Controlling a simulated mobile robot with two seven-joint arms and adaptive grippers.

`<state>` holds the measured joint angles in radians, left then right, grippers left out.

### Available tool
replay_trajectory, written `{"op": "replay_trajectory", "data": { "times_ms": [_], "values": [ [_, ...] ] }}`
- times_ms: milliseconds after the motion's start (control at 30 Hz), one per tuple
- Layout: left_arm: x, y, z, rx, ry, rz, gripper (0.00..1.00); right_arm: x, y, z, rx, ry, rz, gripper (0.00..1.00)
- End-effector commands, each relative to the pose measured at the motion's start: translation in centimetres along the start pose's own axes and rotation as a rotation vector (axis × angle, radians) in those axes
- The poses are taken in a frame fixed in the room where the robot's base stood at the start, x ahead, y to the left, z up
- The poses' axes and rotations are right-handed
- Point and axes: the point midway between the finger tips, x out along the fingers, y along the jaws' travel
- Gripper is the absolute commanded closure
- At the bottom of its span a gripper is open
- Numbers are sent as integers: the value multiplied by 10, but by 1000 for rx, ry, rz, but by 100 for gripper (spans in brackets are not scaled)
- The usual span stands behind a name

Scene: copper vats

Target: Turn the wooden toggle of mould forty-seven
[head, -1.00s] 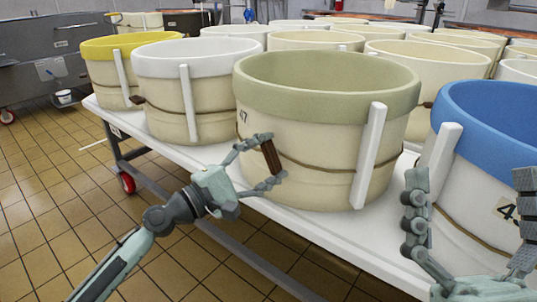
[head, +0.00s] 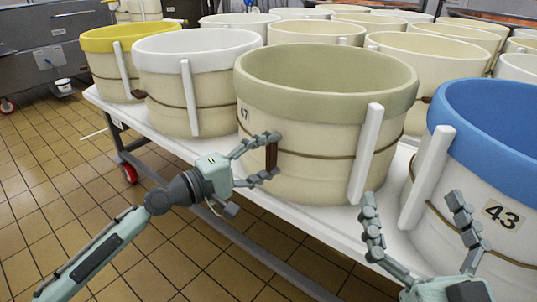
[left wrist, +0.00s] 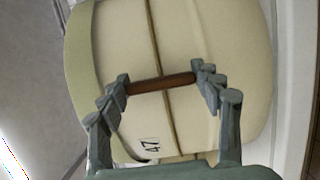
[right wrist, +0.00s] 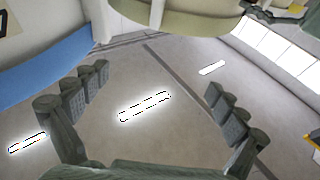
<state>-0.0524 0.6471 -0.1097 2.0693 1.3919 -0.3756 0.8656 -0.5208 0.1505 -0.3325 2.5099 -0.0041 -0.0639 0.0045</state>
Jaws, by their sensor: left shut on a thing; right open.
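Mould forty-seven (head: 320,118) is a cream tub with an olive-green rim, standing on the white table. Its number label (left wrist: 149,144) shows in the left wrist view. The brown wooden toggle (head: 271,156) sits on the cord (head: 315,154) around the tub and stands near upright in the head view. My left gripper (head: 270,157) is shut on the toggle, a finger at each end; in the left wrist view the toggle (left wrist: 160,84) spans between the fingertips (left wrist: 160,78). My right gripper (head: 412,198) is open and empty, in front of the gap between mould forty-seven and the blue-rimmed mould.
The blue-rimmed mould (head: 485,165), labelled 43, stands close on the right. A white-rimmed mould (head: 185,95) and a yellow-rimmed one (head: 105,68) stand to the left. Several more moulds fill the table (head: 150,125) behind. Tiled floor (head: 60,190) is open at left.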

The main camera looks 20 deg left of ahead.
Motion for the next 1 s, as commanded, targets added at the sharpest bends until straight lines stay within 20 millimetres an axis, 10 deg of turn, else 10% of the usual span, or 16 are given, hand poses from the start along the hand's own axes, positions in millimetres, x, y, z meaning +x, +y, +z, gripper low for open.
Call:
{"op": "replay_trajectory", "data": {
  "times_ms": [233,267,400,1000],
  "values": [
    [0,-1,1,5,-2,-3,65,0,0,0,0,0,0,3],
    [0,-1,1,5,-2,-3,33,0,0,0,0,0,0,3],
    [0,-1,1,3,-2,-2,16,0,0,0,0,0,0,3],
    [-34,-3,0,-1,0,-7,15,0,0,0,-1,3,1,3]
  ]
}}
